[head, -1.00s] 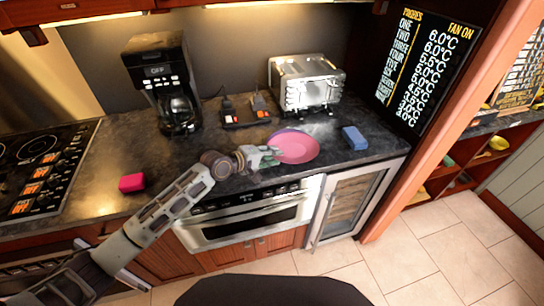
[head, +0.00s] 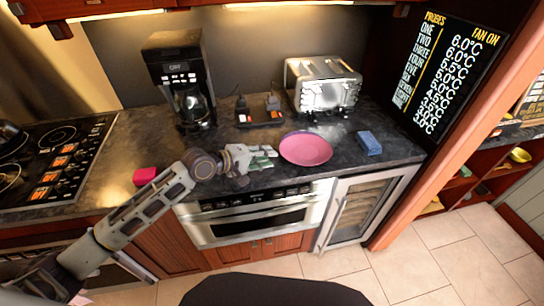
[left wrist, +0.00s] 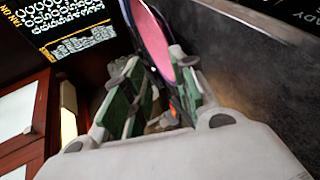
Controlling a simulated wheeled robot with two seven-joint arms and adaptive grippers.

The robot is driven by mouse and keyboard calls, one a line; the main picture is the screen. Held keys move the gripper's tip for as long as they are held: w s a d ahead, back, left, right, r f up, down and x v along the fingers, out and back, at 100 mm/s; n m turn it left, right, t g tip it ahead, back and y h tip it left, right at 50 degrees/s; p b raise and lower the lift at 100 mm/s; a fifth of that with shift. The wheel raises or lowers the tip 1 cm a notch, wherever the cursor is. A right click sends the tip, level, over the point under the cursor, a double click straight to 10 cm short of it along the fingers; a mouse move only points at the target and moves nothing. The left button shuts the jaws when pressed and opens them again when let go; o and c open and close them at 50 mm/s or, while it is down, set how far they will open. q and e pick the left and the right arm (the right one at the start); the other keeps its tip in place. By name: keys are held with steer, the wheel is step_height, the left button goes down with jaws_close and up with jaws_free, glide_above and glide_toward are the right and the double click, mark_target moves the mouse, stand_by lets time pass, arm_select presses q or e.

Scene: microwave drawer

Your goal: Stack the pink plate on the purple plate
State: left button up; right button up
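The pink plate (head: 306,149) lies on the dark counter in front of the toaster. It covers nearly all of the purple plate (head: 304,132), of which only a thin rim shows. In the left wrist view, the pink plate (left wrist: 151,38) appears steeply angled beyond the fingers. My left gripper (head: 268,158) is just left of the plates, low over the counter. Its green-padded fingers are apart in the left wrist view (left wrist: 160,90), with nothing clearly held between them. My right gripper is not in view.
A blue block (head: 369,143) lies right of the plates. A toaster (head: 323,85), a small dark device (head: 259,112) and a coffee maker (head: 182,85) stand behind. The counter's front edge is close.

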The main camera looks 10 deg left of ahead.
arm_select(q)
steer(key=shift+v, duration=1.65)
steer(key=shift+s, duration=0.1)
